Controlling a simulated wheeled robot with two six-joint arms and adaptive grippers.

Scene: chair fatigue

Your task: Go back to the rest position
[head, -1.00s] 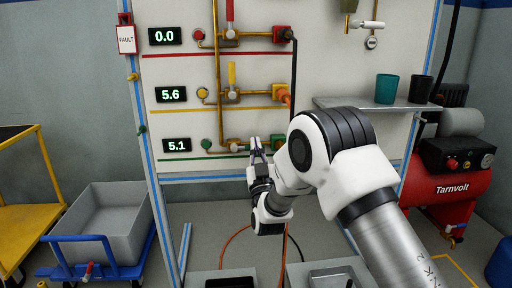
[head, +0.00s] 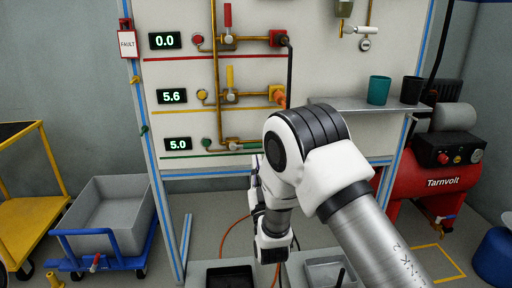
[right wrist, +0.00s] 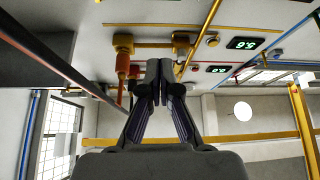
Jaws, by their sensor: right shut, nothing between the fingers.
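My right arm, white with dark joint covers, reaches in from the lower right in the head view. Its right gripper (right wrist: 160,82) shows best in the right wrist view, with its two dark fingers together and nothing between them. In the head view most of this gripper is hidden behind my own arm, below the panel's green row. The gripper is apart from the valves as far as I can see. My left gripper is in neither view.
The upright panel (head: 200,75) carries red, yellow and green valve rows with displays reading 0.0, 5.6 and 5.0. A shelf (head: 345,103) holds two cups. A red compressor (head: 428,182) stands right; a grey bin cart (head: 108,215) stands left. Two trays lie below.

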